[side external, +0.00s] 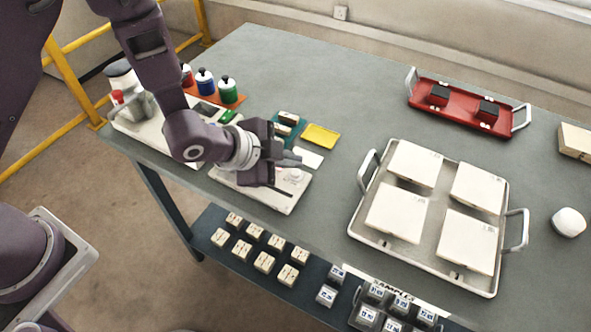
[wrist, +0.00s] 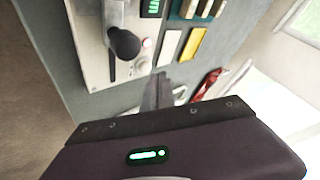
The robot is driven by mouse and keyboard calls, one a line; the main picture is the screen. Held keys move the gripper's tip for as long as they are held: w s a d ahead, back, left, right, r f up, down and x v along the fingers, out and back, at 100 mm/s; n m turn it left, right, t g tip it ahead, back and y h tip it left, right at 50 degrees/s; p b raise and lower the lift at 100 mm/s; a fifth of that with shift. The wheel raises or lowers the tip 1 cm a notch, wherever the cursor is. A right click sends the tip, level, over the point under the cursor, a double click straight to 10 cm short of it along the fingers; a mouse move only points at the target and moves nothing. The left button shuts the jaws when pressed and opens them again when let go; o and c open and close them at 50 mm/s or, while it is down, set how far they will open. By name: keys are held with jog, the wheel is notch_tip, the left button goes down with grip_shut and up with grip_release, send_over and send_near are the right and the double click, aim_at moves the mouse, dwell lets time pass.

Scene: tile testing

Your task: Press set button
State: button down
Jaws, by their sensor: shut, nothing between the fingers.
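A pale control panel (side external: 275,200) lies on the table under my gripper, partly hidden by it. In the wrist view the panel (wrist: 95,55) carries a black knob (wrist: 123,43), a small pinkish-red button (wrist: 147,42) and a pale round button or dial (wrist: 142,65). No label is legible, so I cannot tell which one is the set button. My gripper (side external: 297,160) is shut and empty, just above the panel's far right part. In the wrist view its fingertips (wrist: 161,78) are beside the pale round control. I cannot tell whether they touch anything.
Red, blue and green bottles (side external: 205,81) stand behind my arm. A yellow tray (side external: 320,136) lies beyond the panel. A metal tray (side external: 355,232) with several white tiles is at the right, and a red tray (side external: 465,114) farther back. Several small blocks (side external: 265,262) line the lower shelf.

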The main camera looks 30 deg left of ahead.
aim_at(291, 178)
jog(key=shift+f, duration=0.35)
jog(key=shift+f, duration=0.5)
dwell(0.5)
jog(key=shift+r, duration=0.9)
notch_tip(291, 178, up, 5)
dwell(0.5)
dwell(0.5)
